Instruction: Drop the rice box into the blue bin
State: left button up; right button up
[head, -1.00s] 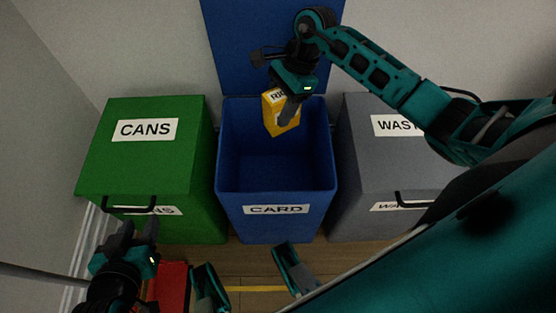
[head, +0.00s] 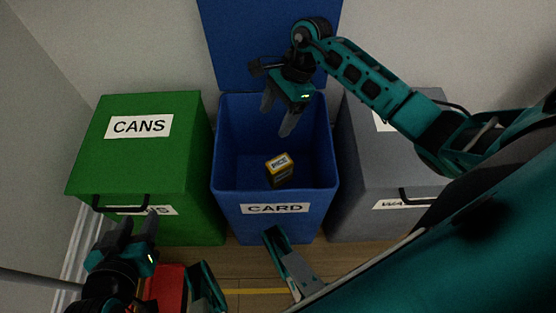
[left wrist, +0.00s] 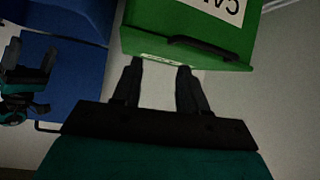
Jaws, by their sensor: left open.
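The yellow rice box (head: 280,170), with its white label showing, is inside the open blue bin (head: 274,225) marked CARD, apart from any gripper. Its lid stands raised behind. My right gripper (head: 279,118) is over the back of the blue bin, its fingers spread and empty. My left gripper (head: 139,225) is low in front of the green bin, open and empty. In the left wrist view its two fingers (left wrist: 159,68) are apart, with the green bin's edge beyond them.
The green CANS bin (head: 138,160) stands left with its lid shut. A grey bin (head: 375,165) stands right, also shut, partly behind my right arm. A red object (head: 165,286) is on the floor by my left gripper. The blue bin (left wrist: 60,60) shows in the left wrist view.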

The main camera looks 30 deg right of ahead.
pick_arm(q)
jog(key=shift+a+f, duration=0.1)
jog(key=shift+f, duration=0.1)
pick_arm(e)
jog(key=shift+o, duration=0.4)
jog(key=shift+r, duration=0.15)
pick_arm(q)
jog(key=p, duration=0.1)
jog(key=a+r+p, duration=0.1)
jog(key=p, duration=0.1)
jog(key=shift+s+r, duration=0.15)
jog(key=shift+r, duration=0.15)
pick_arm(e)
jog(key=v, duration=1.2)
jog(key=shift+d+r, duration=0.2)
jog(key=shift+r, duration=0.1)
jog(key=shift+a, duration=0.1)
